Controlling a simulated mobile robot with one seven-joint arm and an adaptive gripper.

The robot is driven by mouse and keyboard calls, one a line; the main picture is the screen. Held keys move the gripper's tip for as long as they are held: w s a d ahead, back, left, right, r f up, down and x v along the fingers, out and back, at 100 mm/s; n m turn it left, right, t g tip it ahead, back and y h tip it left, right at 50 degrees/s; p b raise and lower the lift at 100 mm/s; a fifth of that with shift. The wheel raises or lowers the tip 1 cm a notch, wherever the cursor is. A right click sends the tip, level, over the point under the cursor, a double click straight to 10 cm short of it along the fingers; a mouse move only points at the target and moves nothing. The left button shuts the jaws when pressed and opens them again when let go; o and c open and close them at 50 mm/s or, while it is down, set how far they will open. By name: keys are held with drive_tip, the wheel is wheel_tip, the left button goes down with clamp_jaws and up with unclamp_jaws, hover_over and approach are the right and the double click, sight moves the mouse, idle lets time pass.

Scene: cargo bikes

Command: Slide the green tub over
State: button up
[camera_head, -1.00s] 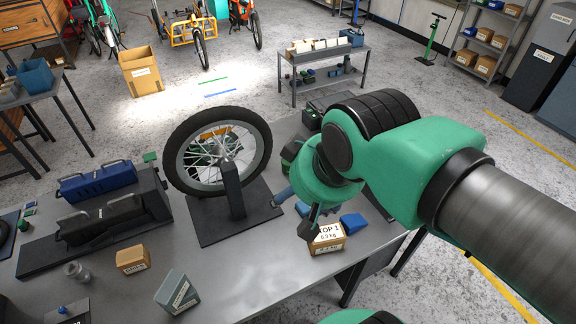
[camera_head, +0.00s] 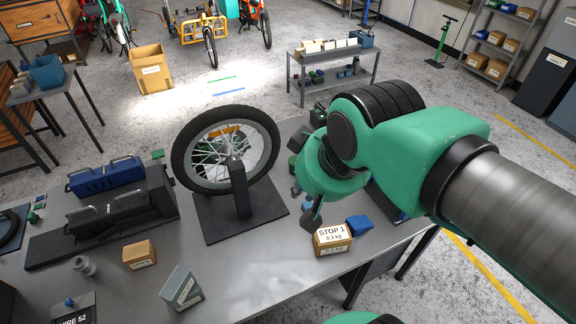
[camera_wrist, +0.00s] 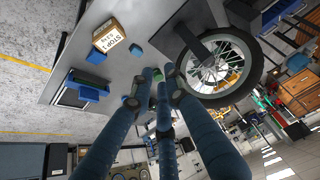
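My gripper (camera_wrist: 154,100) hangs over the right part of the grey workbench (camera_head: 255,265), its tips near the STOP 1 box. In the wrist view its long blue-grey fingers stand apart, and I see nothing clamped between them. A small green thing (camera_wrist: 157,75) shows beyond the fingertips; it may be the green tub, but it is too small and covered to be sure. In the head view my arm hides most of this spot. A dark green item (camera_head: 296,142) shows partly behind the wheel and arm; I cannot tell what it is.
A cardboard STOP 1 box (camera_head: 332,239) and a blue block (camera_head: 358,225) lie close by my gripper at the bench's right edge. A spoked wheel (camera_head: 180,150) on a black stand is to the left. A small brown box (camera_head: 139,254) and grey box (camera_head: 181,288) stand front left.

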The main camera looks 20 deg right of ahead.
drive_tip(key=w+r+m, duration=0.1)
drive_tip(key=w, duration=0.2)
drive_tip(key=w+d, duration=0.1)
drive_tip(key=w, duration=0.1)
drive_tip(key=w+r+m, duration=0.1)
drive_tip(key=w, duration=0.2)
drive_tip(key=shift+w+d+r+m+g, duration=0.3)
drive_tip(key=shift+r+g, duration=0.05)
drive_tip(key=shift+g, duration=0.05)
clamp_jaws()
drive_tip(key=w+d+f+m+g, duration=0.1)
drive_tip(key=w+d+f+m, duration=0.35)
drive_tip(key=w, duration=0.75)
drive_tip(key=w+d+f+m+g, duration=0.1)
drive_tip(key=w+d+f+m, duration=0.3)
drive_tip(key=w, duration=0.8)
drive_tip(key=w+d+f+m+g, duration=0.1)
drive_tip(key=w+d+f+m, duration=0.3)
drive_tip(key=w, duration=0.8)
wheel_tip(320, 180, down, 21)
drive_tip(key=d+m+g, duration=0.1)
drive_tip(key=m, duration=0.1)
drive_tip(key=shift+w+d+f+g+p, duration=0.15)
drive_tip(key=shift+g+p, duration=0.2)
drive_tip(key=shift+g, duration=0.05)
drive_tip(key=shift+f+m, duration=0.1)
drive_tip(key=shift+m, duration=0.15)
drive_tip(key=shift+f+b, duration=0.7)
drive_tip(key=shift+f, duration=4.2)
